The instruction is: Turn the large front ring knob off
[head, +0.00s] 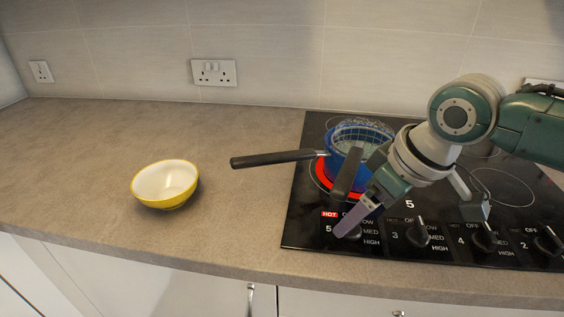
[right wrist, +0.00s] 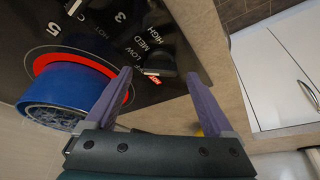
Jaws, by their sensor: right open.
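The knob labelled 5 (head: 350,233) is at the front left of the black hob, partly hidden by a finger of my right gripper (head: 340,215). A lit red HOT label sits beside it. In the right wrist view the black knob (right wrist: 160,60) lies between and beyond the open fingers, with LOW, MED and HIGH next to it. The fingers look clear of it; exact contact cannot be told. The large ring (head: 321,178) glows red under a blue pan (head: 338,166). My left gripper is not in view.
The pan's black handle (head: 275,158) sticks out left over the counter. More knobs, 3 (head: 418,234), 4 (head: 485,237) and 2 (head: 547,241), line the hob's front. A yellow bowl (head: 164,200) stands on the counter at left, with free room around it.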

